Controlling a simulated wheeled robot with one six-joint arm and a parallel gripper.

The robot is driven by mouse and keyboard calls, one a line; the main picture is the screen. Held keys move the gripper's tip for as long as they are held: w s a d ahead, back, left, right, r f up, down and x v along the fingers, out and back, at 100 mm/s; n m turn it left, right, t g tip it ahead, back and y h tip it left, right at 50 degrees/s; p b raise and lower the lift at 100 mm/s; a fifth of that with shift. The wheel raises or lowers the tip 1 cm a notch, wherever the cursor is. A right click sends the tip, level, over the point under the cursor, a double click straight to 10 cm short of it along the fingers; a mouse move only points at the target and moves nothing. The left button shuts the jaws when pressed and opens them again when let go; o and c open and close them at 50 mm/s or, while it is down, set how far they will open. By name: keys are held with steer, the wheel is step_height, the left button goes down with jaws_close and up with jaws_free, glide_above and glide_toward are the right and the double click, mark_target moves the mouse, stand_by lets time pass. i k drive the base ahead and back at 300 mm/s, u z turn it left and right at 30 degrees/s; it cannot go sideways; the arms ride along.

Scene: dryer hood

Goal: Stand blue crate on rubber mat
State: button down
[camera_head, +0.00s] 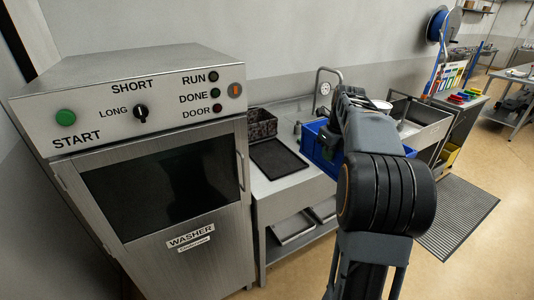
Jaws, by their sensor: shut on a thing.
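The blue crate (318,147) is at the steel counter, right of the black mat, partly hidden behind my arm. I cannot tell whether its base touches the counter. A flat black rubber mat (278,158) lies bare on the counter beside the washer. My gripper (346,100) is at the far end of my arm, over the crate, and shut on it. The fingertips are mostly hidden by my arm.
The steel washer (150,150) stands close at left, its door shut. A dark basket (261,124) sits behind the mat. A tap (322,80) and a sink (415,118) are at the back and right. A grey ribbed mat (458,215) lies on the floor.

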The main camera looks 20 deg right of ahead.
mark_target(275, 157)
steer(key=z, duration=0.05)
steer(key=i, duration=1.15)
